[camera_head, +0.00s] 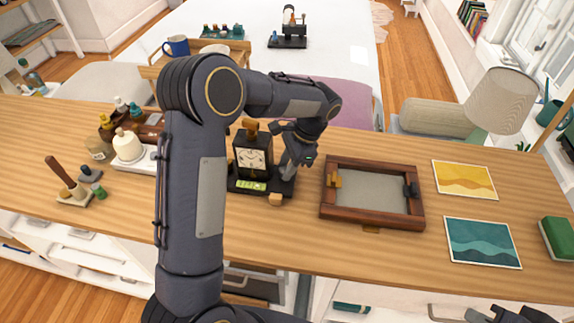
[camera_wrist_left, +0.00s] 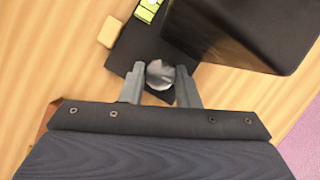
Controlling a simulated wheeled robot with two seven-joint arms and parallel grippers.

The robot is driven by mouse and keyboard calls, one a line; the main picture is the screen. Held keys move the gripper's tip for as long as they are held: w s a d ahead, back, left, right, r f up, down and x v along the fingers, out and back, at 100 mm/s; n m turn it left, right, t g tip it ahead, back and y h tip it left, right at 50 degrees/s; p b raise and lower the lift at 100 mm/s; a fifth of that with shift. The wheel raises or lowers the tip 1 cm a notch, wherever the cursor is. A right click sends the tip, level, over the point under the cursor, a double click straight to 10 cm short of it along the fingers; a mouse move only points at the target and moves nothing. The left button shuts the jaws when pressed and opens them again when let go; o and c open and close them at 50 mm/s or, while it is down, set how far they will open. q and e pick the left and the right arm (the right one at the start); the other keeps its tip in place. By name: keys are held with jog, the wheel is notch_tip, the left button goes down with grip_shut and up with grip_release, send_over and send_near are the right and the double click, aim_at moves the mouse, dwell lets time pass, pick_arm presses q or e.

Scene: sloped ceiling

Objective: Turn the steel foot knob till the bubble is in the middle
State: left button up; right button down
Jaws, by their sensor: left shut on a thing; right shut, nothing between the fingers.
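A black instrument with a dial (camera_head: 253,156) stands on a dark base on the wooden counter. A bright green bubble level (camera_head: 250,186) is set at its front; its end also shows in the left wrist view (camera_wrist_left: 148,10). The steel foot knob (camera_wrist_left: 160,74) is round and shiny, at the base's edge. My left gripper (camera_wrist_left: 158,82) is shut on the knob, one finger on each side. In the head view my left gripper (camera_head: 290,168) reaches down at the instrument's right side and hides the knob. My right gripper (camera_head: 510,314) is shut and empty at the bottom right edge. The bubble's exact position is too small to tell.
A small wooden block (camera_head: 275,199) lies in front of the base. A wooden frame (camera_head: 330,205) lies to the right, with a yellow print (camera_head: 464,180) and a teal print (camera_head: 482,243) beyond. Bottles and stamps crowd the left side. My left arm hides part of the counter.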

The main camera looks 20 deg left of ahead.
pick_arm(q)
jog(key=shift+r+n+p, duration=0.15)
jog(key=shift+n+p, duration=0.2)
jog(key=shift+n, duration=0.05)
jog(key=shift+c, duration=0.4)
jog(key=shift+w+a+n+g+h+p, duration=0.1)
jog(key=shift+n+g+h+p, duration=0.25)
jog(key=shift+n, duration=0.95)
jog(key=o, duration=1)
jog(key=shift+h, duration=0.25)
jog(key=shift+c, duration=0.2)
